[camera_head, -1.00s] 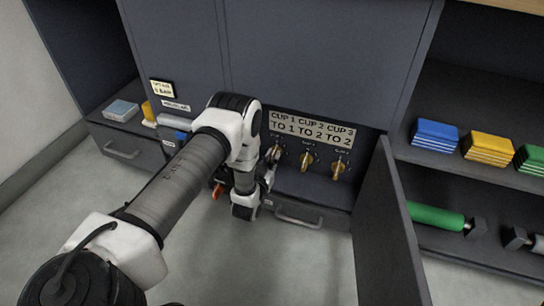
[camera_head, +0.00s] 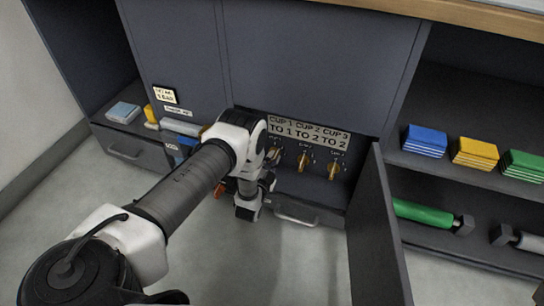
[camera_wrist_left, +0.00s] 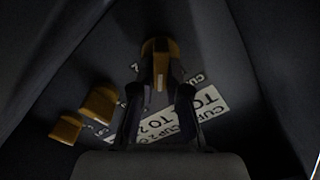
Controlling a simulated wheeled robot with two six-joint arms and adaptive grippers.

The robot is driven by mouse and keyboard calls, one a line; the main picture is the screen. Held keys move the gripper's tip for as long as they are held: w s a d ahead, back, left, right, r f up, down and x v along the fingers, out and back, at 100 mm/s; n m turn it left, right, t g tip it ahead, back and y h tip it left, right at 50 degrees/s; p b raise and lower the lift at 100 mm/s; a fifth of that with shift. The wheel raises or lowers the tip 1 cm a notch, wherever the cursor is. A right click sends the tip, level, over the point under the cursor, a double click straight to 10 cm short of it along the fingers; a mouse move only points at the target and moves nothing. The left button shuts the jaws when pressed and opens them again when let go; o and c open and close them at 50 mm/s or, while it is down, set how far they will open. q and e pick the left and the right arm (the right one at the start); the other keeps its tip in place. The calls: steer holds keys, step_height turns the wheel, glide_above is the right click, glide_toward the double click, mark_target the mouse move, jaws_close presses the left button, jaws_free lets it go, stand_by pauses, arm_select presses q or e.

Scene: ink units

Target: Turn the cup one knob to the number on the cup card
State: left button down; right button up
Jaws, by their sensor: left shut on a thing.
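The cup card (camera_head: 309,132) is on the dark panel and reads cup 1 to 1, cup 2 to 2, cup 3 to 2. It also shows, partly hidden, in the left wrist view (camera_wrist_left: 205,105). Below it is a row of brass knobs: cup one (camera_wrist_left: 160,50), cup two (camera_head: 304,160) and cup three (camera_head: 333,169). My left gripper (camera_head: 271,160) is at the leftmost knob, cup one, and partly hides it in the head view. In the left wrist view the gripper (camera_wrist_left: 159,84) is shut on that knob. Its dial number is not readable. My right gripper is out of view.
An open cabinet door (camera_head: 375,235) stands to the right of the knobs. A shelf holds blue (camera_head: 425,140), yellow (camera_head: 474,152) and green blocks (camera_head: 522,165), with a green roller (camera_head: 425,214) below. A drawer (camera_head: 296,213) is beneath the knobs.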

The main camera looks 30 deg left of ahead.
arm_select(q)
steer(key=shift+m, duration=0.4)
steer(key=c, duration=1.2)
jaws_free()
steer(key=shift+o, duration=0.2)
steer(key=v, duration=1.2)
steer(key=shift+d, duration=0.1)
